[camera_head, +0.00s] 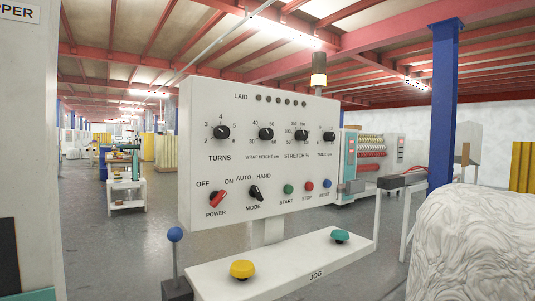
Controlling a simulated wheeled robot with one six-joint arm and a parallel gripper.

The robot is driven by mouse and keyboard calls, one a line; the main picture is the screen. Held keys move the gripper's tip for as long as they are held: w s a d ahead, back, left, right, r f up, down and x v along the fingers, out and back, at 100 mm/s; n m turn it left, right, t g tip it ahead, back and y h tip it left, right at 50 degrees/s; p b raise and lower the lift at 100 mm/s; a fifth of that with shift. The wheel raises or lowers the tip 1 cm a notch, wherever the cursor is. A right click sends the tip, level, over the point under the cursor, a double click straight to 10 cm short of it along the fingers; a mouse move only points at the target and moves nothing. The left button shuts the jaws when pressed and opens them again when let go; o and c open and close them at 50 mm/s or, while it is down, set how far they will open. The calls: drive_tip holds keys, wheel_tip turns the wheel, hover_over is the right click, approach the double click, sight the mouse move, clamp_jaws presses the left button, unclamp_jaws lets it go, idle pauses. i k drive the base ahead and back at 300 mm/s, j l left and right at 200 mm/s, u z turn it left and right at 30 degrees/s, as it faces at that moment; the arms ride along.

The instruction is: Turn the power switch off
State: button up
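The power switch (217,199) is a red rotary handle at the lower left of a white control panel (235,140). The label POWER is below it, with OFF at its upper left and ON at its upper right. The red handle slants up to the right, toward ON. My gripper does not show in this view, so its state and its distance from the switch cannot be seen.
The black MODE switch (255,193) sits right of the power switch, then START, STOP and RESET buttons. Dials line the row above. Below stands a shelf with a yellow button (242,269) and a teal button (340,236). A blue-knobbed lever (175,235) rises at lower left.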

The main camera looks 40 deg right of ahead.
sight(216, 197)
drive_tip(key=l, duration=0.75)
drive_tip(key=k+l, duration=0.1)
drive_tip(key=l, duration=0.65)
